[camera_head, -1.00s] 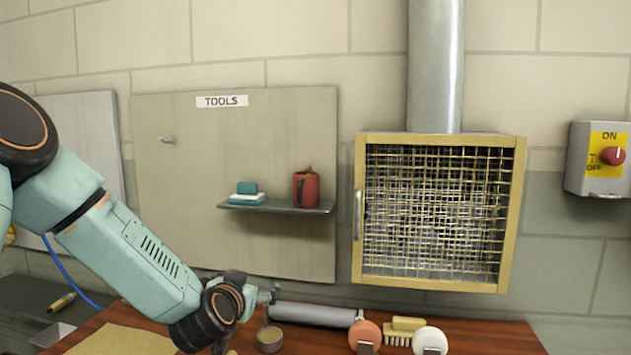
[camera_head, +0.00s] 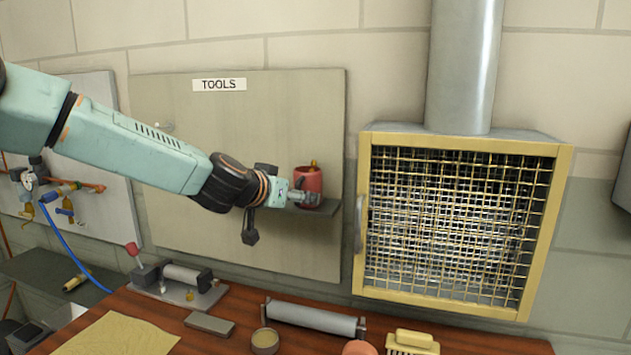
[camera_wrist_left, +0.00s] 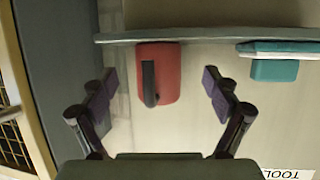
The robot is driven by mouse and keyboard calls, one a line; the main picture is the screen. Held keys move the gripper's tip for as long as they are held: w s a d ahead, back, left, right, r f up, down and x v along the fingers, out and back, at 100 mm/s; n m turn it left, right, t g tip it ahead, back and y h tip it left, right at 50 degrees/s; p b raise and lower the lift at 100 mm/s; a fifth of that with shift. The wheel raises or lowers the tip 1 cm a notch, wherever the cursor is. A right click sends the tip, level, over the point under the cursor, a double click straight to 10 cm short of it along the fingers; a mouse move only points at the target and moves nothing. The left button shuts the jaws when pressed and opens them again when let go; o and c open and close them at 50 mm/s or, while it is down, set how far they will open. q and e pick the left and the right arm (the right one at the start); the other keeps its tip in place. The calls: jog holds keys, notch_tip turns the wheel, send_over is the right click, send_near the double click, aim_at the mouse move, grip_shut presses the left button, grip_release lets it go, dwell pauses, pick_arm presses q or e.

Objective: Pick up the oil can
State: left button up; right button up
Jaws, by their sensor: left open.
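The red oil can (camera_head: 312,178) stands on the small shelf (camera_head: 322,210) of the tools board, partly hidden by my left gripper (camera_head: 302,196). My left arm reaches across the board, with the gripper in front of the can. In the left wrist view, which is upside down, the can (camera_wrist_left: 168,75) shows its dark handle and lies between the two spread fingers of my left gripper (camera_wrist_left: 159,80). A gap shows between each finger and the can. My right gripper is in neither view.
A teal block (camera_wrist_left: 274,70) lies beside the can on the shelf. A yellow-framed mesh cabinet (camera_head: 362,270) hangs right of the board. Below, the wooden bench (camera_head: 235,345) holds a grey cylinder (camera_head: 315,317), a brush (camera_head: 412,342) and a small round tin (camera_head: 265,341).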

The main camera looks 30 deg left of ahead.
pick_arm(q)
jog(key=shift+w+d+b, duration=0.35)
jog(key=shift+w+b, duration=0.1)
jog(key=shift+b, duration=0.05)
jog(key=shift+w+b, duration=0.1)
jog(key=shift+b, duration=0.2)
jog(key=b+x, duration=0.1)
jog(key=x, duration=0.1)
jog(key=b+x, duration=0.2)
jog(key=shift+w+a+f, duration=0.15)
jog(key=shift+w+a, duration=0.1)
jog(key=shift+w, duration=0.05)
jog(key=shift+w+d+b, duration=0.1)
jog(key=shift+w+b, duration=0.3)
jog(key=shift+b, duration=0.1)
jog(key=shift+w+a+f, duration=0.15)
jog(key=shift+w+a, duration=0.1)
jog(key=shift+a, duration=0.1)
jog(key=shift+d, duration=0.3)
jog(key=c, duration=0.5)
jog(key=shift+a, duration=0.2)
jog(key=c, duration=0.4)
jog(key=shift+d, duration=0.1)
jog(key=c, duration=0.6)
jog(key=shift+r, duration=0.3)
